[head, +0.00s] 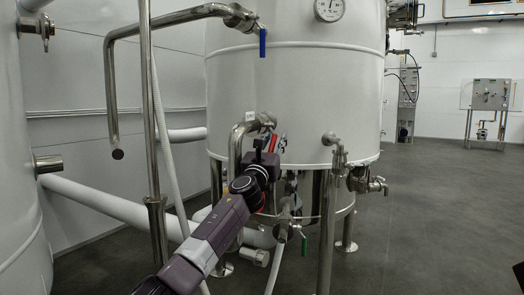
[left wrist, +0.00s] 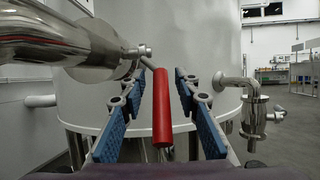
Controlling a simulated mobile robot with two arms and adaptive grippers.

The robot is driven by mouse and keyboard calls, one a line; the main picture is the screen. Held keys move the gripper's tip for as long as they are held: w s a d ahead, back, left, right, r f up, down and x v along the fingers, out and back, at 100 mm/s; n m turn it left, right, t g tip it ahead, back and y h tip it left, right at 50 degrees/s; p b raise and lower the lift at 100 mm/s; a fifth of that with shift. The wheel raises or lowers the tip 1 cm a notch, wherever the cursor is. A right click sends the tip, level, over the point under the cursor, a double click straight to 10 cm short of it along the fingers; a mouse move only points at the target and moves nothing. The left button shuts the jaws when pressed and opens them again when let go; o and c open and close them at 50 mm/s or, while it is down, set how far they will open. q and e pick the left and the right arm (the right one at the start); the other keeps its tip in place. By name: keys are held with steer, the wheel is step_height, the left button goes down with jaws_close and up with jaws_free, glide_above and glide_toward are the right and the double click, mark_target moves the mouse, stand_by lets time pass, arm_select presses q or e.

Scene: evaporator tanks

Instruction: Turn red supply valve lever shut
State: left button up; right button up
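The red supply valve lever (left wrist: 161,108) points toward the camera in the left wrist view, joined at its far end to a steel valve on a pipe (left wrist: 95,45). My left gripper (left wrist: 159,77) is open, with one blue-padded finger on each side of the lever and a visible gap on both sides. In the head view my left gripper (head: 270,148) is at the front of the white tank (head: 300,100), near the pipe elbow. There the arm and gripper hide most of the red lever (head: 273,144). My right gripper is not in view.
A blue-handled valve (head: 262,42) is above, and a green-handled valve (head: 304,244) is below. A steel outlet pipe (head: 335,150) stands right of the gripper. A vertical steel post (head: 151,120) and pale hoses are at left. Open grey floor (head: 430,220) lies to the right.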

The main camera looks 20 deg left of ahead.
arm_select(q)
steer(key=shift+v, duration=1.15)
steer(key=s, duration=1.1)
steer(key=shift+s, duration=0.25)
